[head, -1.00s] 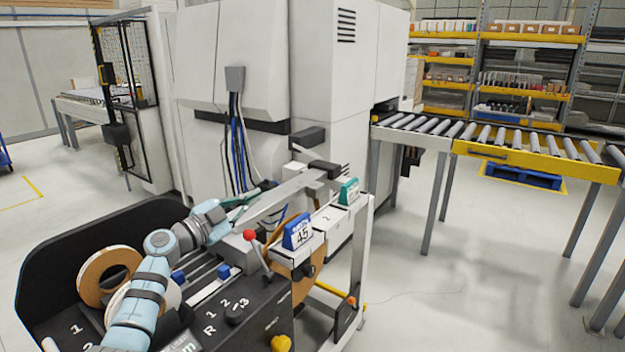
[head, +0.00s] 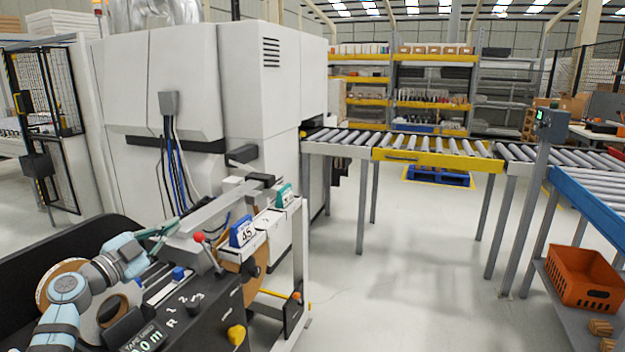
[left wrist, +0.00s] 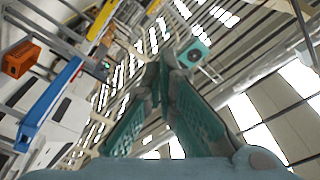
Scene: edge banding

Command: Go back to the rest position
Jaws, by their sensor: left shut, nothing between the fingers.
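My left arm comes in at the lower left of the head view, over the black machine with the tape rolls. Its teal left gripper (head: 168,229) is in front of the white cabinet, near the grey metal arm of the machine. In the left wrist view the teal fingers (left wrist: 165,66) come together at their tips, with nothing between them. The gripper is shut and empty. My right gripper is out of view.
A white machine cabinet (head: 165,100) stands behind the gripper. A red-knobbed lever (head: 199,237) and a blue label 45 (head: 242,232) are close to its right. A roller conveyor (head: 440,150) and an orange crate (head: 583,279) are at right. Open floor lies between.

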